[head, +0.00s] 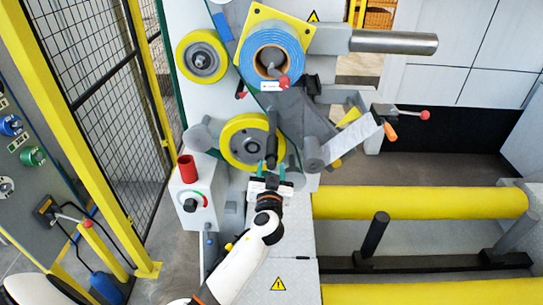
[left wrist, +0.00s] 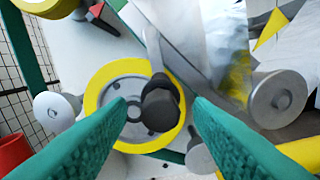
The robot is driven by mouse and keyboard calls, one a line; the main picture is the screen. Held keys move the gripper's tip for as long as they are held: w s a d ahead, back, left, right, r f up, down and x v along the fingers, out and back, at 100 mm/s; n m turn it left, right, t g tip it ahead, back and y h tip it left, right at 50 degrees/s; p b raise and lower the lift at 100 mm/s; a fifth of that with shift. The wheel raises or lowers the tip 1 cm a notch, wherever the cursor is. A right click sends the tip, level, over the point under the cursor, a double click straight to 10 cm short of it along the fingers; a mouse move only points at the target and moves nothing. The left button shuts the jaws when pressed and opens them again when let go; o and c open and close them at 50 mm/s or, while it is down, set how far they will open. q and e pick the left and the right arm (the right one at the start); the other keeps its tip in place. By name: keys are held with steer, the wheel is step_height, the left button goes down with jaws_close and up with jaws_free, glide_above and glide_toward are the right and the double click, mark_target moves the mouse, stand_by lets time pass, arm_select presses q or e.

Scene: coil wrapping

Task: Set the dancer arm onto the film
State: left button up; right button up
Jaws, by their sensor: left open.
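The dancer arm looks to be the dark lever (head: 271,132) in front of the yellow-rimmed wheel (head: 234,142). In the left wrist view it is a grey bar ending in a black knob (left wrist: 160,103). My left gripper (head: 268,168) is open below the wheel. In the left wrist view its green fingers stand on either side of the knob, with gaps visible. The film (left wrist: 205,35) shows as a shiny grey sheet right of the bar. In the head view it runs down from the blue roll (head: 290,39). Contact between arm and film cannot be told. My right gripper is not in view.
A control box (head: 188,206) with a red cylinder (head: 187,168) stands left of my gripper. A small grey roller (head: 313,153) is close on its right. Yellow rollers (head: 420,203) lie at lower right. A yellow-framed mesh fence (head: 93,80) stands at left.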

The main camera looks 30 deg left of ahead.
mark_target(272, 160)
arm_select(q)
steer(key=shift+p+x, duration=0.35)
steer(key=shift+x, duration=2)
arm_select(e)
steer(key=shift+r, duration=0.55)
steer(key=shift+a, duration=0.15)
